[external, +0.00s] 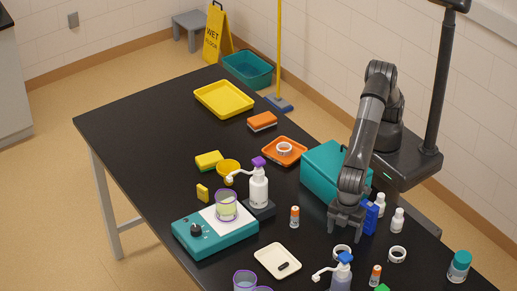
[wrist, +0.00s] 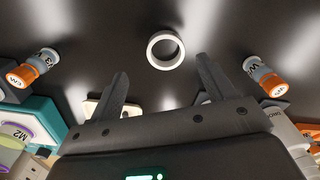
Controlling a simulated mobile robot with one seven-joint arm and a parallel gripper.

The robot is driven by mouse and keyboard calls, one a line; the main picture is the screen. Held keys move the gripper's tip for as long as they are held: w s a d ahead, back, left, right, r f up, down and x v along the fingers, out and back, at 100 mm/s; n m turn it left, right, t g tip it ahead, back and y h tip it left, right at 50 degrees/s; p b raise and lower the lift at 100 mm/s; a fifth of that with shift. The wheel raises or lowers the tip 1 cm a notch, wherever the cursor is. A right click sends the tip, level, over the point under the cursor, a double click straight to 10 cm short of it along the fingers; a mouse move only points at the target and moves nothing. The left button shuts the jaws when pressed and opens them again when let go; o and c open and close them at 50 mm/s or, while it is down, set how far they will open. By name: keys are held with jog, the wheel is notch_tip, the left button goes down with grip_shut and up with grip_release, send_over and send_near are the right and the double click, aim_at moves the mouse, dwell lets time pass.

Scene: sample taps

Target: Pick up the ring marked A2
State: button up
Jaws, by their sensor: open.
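Three white rings show in the external view. One ring (external: 342,251) lies on the black table just in front of my gripper, a second ring (external: 397,254) lies to its right, and a third ring (external: 285,149) lies in the orange tray. I cannot read an A2 mark on any of them. My gripper (external: 347,232) is over the table, open and empty. In the wrist view, a white ring (wrist: 165,49) lies flat just beyond the open fingertips (wrist: 162,72), roughly centred between them and apart from both.
Orange-capped vials (wrist: 32,68) (wrist: 265,76) stand on either side of the ring. A teal box (external: 325,170), a blue bottle (external: 370,218) and white bottles (external: 397,220) are close to my arm. A pump bottle (external: 341,275) stands in front. The table's far left is clear.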

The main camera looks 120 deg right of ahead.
aim_at(344, 246)
jog(key=shift+s+a+f, duration=0.1)
jog(key=shift+a+f, duration=0.1)
jog(key=shift+f, duration=1.6)
jog(key=shift+a+f, duration=0.15)
jog(key=shift+f, duration=1.6)
jog(key=shift+c, duration=0.4)
jog(key=c, duration=1)
jog(key=shift+o, duration=0.2)
jog(key=shift+r, duration=0.15)
